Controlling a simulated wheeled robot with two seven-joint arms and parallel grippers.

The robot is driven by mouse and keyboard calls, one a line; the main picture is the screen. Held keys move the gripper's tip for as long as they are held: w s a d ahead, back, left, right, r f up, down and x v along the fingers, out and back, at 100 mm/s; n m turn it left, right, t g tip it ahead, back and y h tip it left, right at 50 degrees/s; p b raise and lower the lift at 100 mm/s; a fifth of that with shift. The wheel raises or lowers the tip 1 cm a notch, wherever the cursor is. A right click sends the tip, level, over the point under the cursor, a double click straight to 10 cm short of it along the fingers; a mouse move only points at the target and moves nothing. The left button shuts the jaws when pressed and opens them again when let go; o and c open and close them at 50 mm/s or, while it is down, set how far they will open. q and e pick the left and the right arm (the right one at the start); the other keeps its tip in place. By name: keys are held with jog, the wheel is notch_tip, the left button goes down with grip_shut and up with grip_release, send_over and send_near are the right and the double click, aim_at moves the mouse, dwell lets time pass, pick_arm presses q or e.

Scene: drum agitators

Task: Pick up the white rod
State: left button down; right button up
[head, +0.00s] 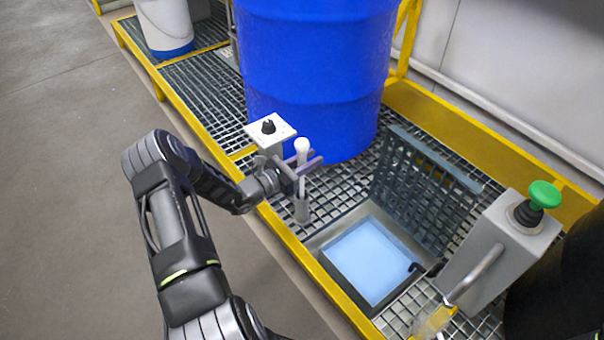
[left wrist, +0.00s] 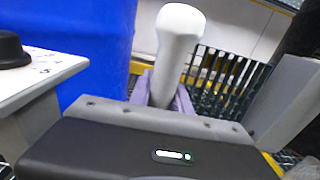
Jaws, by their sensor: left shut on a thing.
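The white rod (head: 302,149) stands upright on the grating in front of the blue drum, with a rounded white top and a grey lower part. My left gripper (head: 304,166) is shut around it just below the top. In the left wrist view the rod (left wrist: 177,50) rises between the two fingers (left wrist: 165,92), its lower part hidden by the gripper body.
A white box with a black knob (head: 270,130) stands left of the rod. The blue drum (head: 315,70) is behind. An open hatch with a pale blue basin (head: 372,262) and raised grate lid (head: 425,190) is right. A grey box with a green button (head: 543,195) stands far right.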

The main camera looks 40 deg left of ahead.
pick_arm(q)
jog(key=shift+r, duration=0.15)
notch_tip(320, 180, up, 18)
jog(key=p, duration=0.5)
dwell(0.4)
dwell(0.5)
